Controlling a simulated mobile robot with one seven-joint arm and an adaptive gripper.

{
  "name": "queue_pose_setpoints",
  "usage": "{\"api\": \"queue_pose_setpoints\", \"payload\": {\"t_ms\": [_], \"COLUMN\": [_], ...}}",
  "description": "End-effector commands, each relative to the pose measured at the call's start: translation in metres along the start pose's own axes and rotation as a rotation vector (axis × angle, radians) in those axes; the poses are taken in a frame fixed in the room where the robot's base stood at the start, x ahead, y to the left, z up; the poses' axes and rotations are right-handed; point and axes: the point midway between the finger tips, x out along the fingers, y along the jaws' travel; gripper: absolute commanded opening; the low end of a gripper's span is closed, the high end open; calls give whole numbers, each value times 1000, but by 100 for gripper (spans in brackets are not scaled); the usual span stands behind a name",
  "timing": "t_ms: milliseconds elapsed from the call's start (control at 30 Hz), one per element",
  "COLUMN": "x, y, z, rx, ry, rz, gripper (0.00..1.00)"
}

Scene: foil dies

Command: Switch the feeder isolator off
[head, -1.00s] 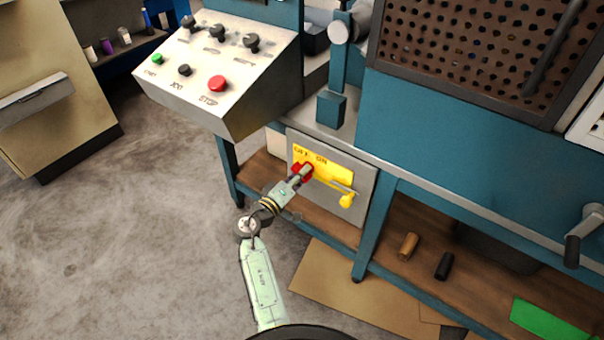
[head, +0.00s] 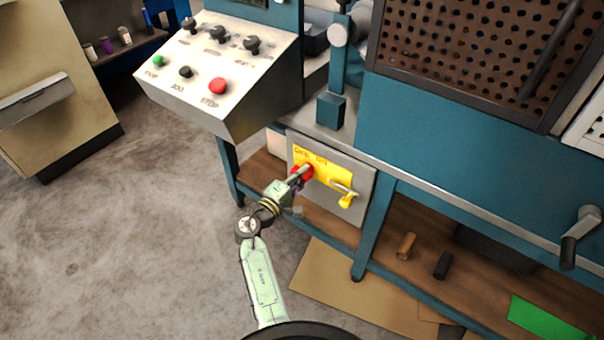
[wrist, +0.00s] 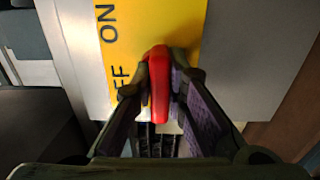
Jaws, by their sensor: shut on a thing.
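The isolator is a grey box (head: 328,212) low on the blue machine's front, with a yellow plate (head: 335,172) marked OFF at left and ON to its right. Its red handle (head: 308,172) is partly hidden by my gripper in the head view. In the wrist view the red handle (wrist: 159,80) stands lengthwise between my fingers, near the OFF lettering, with ON farther up. My gripper (wrist: 159,100) is shut on the handle, one finger on each side. My gripper also shows in the head view (head: 298,179).
A yellow piece (head: 346,200) hangs on a metal bar at the plate's right. A sloped control panel (head: 220,110) with knobs and a red STOP button is above left. Two small cylinders lie on the lower shelf (head: 400,280).

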Motion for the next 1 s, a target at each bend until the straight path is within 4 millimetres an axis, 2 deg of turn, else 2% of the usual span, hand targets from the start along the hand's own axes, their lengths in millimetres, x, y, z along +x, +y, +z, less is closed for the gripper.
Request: {"api": "queue_pose_setpoints", "payload": {"t_ms": [33,67,367,633,733,867,1000], "x": [0,0,0,-1,-6,-26,-57], "y": [0,0,0,0,-1,-1,-1], "z": [0,0,0,0,0,0,-1], "rx": [-3,-2,0,1,0,0,0], "ry": [0,0,0,0,1,3,4], "rz": [0,0,0,0,-1,-1,-1], "gripper": [0,14,33,33,33,33,33]}}
